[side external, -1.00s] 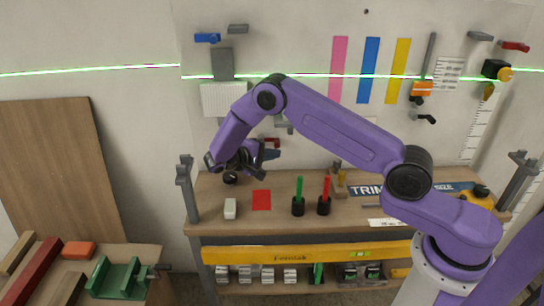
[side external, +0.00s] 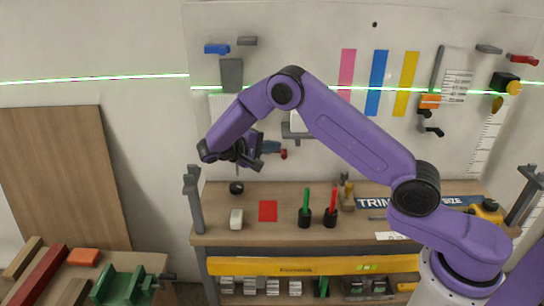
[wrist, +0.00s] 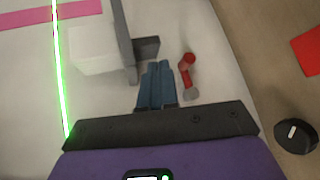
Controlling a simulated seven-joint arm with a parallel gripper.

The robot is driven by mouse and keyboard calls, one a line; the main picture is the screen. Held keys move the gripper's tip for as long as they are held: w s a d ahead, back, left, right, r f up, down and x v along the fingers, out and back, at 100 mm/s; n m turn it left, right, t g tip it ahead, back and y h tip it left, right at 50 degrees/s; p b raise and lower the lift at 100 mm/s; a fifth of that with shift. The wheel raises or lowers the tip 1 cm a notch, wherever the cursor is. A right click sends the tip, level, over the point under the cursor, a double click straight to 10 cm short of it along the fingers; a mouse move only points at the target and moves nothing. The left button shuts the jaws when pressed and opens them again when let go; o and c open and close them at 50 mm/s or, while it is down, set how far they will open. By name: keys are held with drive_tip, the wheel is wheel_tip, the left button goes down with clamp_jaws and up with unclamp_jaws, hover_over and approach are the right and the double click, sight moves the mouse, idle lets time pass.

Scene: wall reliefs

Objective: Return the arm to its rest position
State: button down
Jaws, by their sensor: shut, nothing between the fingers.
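My purple arm reaches across the workbench, bent high at the elbow. My gripper (side external: 269,147) is in front of the wall panel, above the bench's left part. In the wrist view its two blue-grey fingers (wrist: 155,85) lie together, shut and empty. A red hook (side external: 284,154) on the wall shows just past the fingertips. In the wrist view the red hook (wrist: 187,76) is just right of the fingers; I cannot tell whether they touch.
The bench (side external: 340,228) holds a black knob (side external: 236,187), a white block (side external: 236,219), a red square (side external: 268,211), and green (side external: 305,208) and red (side external: 332,207) upright tools. A grey post (side external: 194,200) stands at its left edge. Wall strips hang behind my arm.

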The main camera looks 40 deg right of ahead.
drive_tip(key=shift+r, duration=0.2)
drive_tip(key=s+a+r+n+t+y, duration=0.1)
drive_tip(key=s+a+r+n+y, duration=0.2)
drive_tip(key=s, duration=0.5)
drive_tip(key=s+a+r+n+t+y, duration=0.15)
drive_tip(key=s+a+n+y, duration=0.25)
drive_tip(key=s, duration=0.4)
drive_tip(key=s+n+y, duration=0.5)
drive_tip(key=s+y, duration=0.2)
drive_tip(key=s, duration=1.4)
drive_tip(key=shift+d+r+y, duration=0.15)
drive_tip(key=shift+d+y, duration=0.15)
